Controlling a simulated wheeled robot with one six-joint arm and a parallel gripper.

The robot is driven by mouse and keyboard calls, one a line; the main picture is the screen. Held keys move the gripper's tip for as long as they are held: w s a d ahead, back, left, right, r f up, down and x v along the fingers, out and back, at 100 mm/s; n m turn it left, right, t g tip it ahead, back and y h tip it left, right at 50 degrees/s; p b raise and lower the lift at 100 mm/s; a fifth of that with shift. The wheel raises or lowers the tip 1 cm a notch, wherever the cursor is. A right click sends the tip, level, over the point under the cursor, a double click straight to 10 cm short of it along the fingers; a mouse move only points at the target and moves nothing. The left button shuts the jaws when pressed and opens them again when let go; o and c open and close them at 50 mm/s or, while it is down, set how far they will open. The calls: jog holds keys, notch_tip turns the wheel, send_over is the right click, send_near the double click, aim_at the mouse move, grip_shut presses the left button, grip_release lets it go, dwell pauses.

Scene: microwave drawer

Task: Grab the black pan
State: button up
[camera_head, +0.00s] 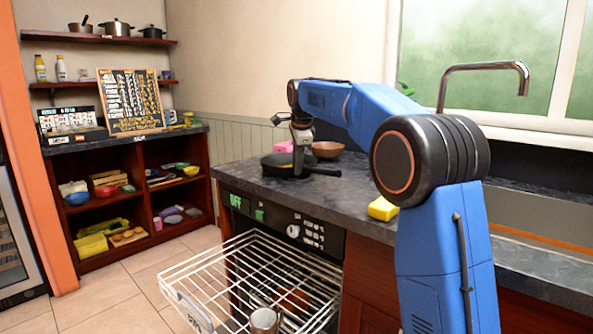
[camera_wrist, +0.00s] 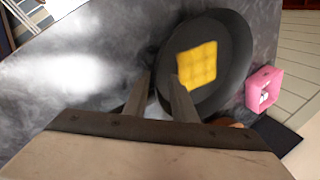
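The black pan (camera_head: 272,163) lies on the dark stone counter, its handle reaching to the right in the head view. In the wrist view the pan (camera_wrist: 233,45) is round and dark, with a yellow waffle-like piece (camera_wrist: 197,65) inside. My gripper (camera_head: 300,150) is above the pan in the head view. In the wrist view my gripper (camera_wrist: 161,75) is open, with a gap between its fingertips. One finger overlaps the pan's near rim and the other is just outside it. I cannot tell whether they touch it. The handle is not clearly visible in the wrist view.
A pink box (camera_head: 284,146) and a brown bowl (camera_head: 327,150) stand behind the pan on the counter (camera_head: 237,180). A yellow sponge (camera_head: 382,208) lies near the counter's front edge. A wire rack (camera_head: 203,290) is pulled out below. A faucet (camera_head: 484,66) stands at right.

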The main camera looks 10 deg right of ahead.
jog(key=shift+w+f, duration=0.2)
jog(key=shift+f, duration=0.35)
jog(key=shift+c, duration=0.3)
grip_shut()
jog(key=shift+r, duration=0.1)
dwell(0.6)
